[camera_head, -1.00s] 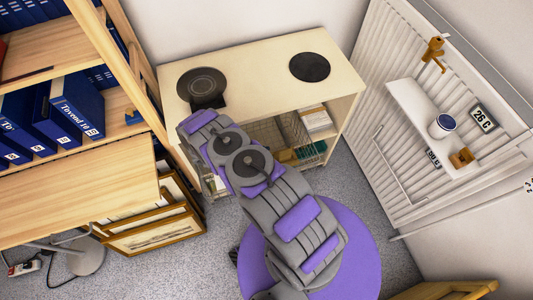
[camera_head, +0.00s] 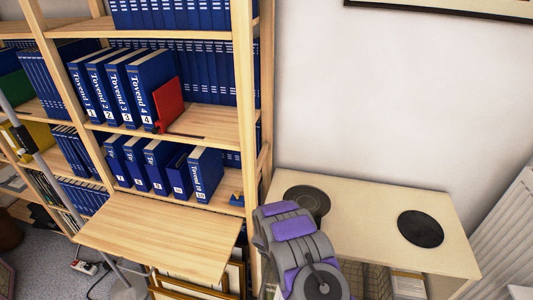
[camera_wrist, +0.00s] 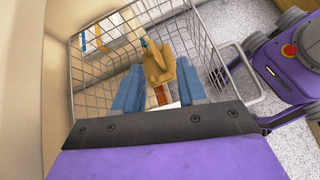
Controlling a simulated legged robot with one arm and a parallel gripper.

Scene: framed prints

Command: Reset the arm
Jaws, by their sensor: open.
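My arm (camera_head: 295,250) is grey and purple and shows at the bottom middle of the head view, in front of the light cabinet (camera_head: 365,200). The gripper end is not visible there. In the wrist view my gripper (camera_wrist: 158,72) is open, with two blue fingers apart. It points into a wire basket (camera_wrist: 85,75). A tan, wooden-looking object (camera_wrist: 160,62) shows between and beyond the fingers, inside the basket. I cannot tell whether the fingers touch it.
A wooden shelf unit (camera_head: 245,90) with blue binders stands left of the cabinet, with a wooden desk top (camera_head: 160,235) in front. Two dark round plates (camera_head: 420,229) lie on the cabinet. A ribbed white radiator (camera_head: 505,230) is at the right. A red book (camera_head: 170,103) leans on the shelf.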

